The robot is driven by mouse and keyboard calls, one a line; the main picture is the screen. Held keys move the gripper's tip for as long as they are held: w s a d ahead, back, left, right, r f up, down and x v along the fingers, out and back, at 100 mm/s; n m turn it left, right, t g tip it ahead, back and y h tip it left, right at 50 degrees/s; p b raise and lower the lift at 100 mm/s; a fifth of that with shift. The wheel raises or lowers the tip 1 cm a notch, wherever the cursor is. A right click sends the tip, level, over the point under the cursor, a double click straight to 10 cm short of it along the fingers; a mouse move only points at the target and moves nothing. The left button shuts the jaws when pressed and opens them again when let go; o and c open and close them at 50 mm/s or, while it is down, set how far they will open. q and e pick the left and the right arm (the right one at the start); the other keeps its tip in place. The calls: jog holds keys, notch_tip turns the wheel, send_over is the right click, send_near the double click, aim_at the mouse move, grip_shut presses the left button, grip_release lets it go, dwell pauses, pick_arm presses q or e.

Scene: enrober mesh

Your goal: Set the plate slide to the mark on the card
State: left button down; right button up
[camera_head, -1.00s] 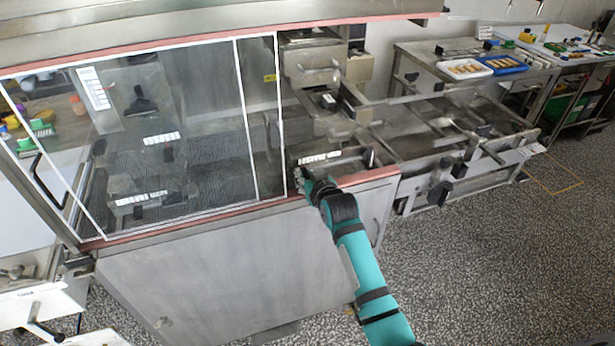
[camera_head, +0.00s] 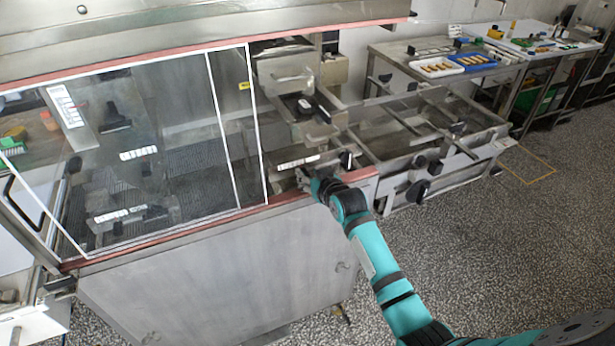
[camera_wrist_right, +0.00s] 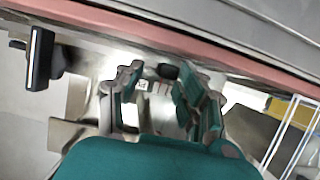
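My right gripper (camera_head: 306,180) is at the front edge of the machine, just below a white marked strip (camera_head: 298,162). In the right wrist view the fingers of this gripper (camera_wrist_right: 160,78) stand apart, with nothing clearly held. A small dark knob (camera_wrist_right: 167,71) and a small pale card with dark and reddish marks (camera_wrist_right: 151,87) show between and beyond the fingers. I cannot tell whether the fingers touch the knob. A black upright handle (camera_head: 346,160) stands right of the strip. I cannot tell which part is the plate slide. My left gripper is not in view.
A pinkish-red rail (camera_head: 190,228) runs along the machine's front edge, close to my right gripper. A clear framed guard (camera_head: 150,150) covers the machine's left part. A metal frame with dark knobs (camera_head: 420,190) stands to the right. The speckled floor in front is clear.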

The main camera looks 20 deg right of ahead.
jog(key=shift+o, duration=0.2)
jog(key=shift+s+a, duration=0.1)
jog(key=shift+s, duration=0.05)
jog(key=shift+s+r, duration=0.1)
jog(key=shift+s, duration=0.2)
jog(key=v, duration=1.1)
jog(key=shift+r, duration=0.1)
